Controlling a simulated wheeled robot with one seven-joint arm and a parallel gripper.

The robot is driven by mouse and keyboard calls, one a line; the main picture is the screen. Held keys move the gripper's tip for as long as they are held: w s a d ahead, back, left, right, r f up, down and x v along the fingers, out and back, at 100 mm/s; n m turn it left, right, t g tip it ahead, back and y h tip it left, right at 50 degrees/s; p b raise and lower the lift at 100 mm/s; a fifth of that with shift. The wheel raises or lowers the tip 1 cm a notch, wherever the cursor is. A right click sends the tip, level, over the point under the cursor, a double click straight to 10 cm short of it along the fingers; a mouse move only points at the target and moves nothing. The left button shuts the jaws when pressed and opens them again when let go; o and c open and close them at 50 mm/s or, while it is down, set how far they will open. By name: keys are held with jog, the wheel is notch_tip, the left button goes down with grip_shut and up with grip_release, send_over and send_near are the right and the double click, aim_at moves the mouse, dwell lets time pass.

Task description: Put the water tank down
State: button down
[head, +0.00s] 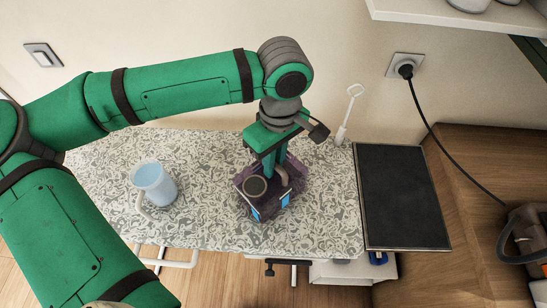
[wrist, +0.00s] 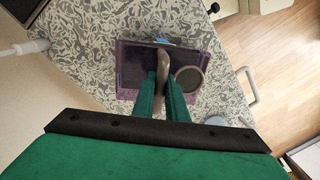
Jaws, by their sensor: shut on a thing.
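The water tank (head: 243,182) is a purplish, see-through box with a dark round cap and a grey-brown handle. It is over the right half of the grey-and-white patterned board (head: 215,222). I cannot tell whether its underside touches the board. My gripper (head: 270,168) comes down from above and is shut on the tank's handle. In the wrist view the tank (wrist: 132,68) lies below the green fingers (wrist: 162,88), with the handle between them and the round cap to their right. Blue patches show on the tank's side in the head view.
A pale blue jug (head: 153,183) with a white handle stands left on the board. A black panel (head: 403,195) adjoins the board's right end. A white brush-like tool (head: 348,113) stands at the back by the wall. A black cable (head: 432,125) hangs from the socket. Board between jug and tank is clear.

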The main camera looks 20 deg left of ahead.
jog(key=c, duration=1.8)
grip_release()
jog(key=shift+o, duration=0.2)
jog(key=shift+w+r, duration=0.1)
jog(key=shift+r, duration=0.05)
notch_tip(320, 180, up, 12)
jog(key=shift+w+d, duration=0.25)
jog(key=shift+w, duration=0.05)
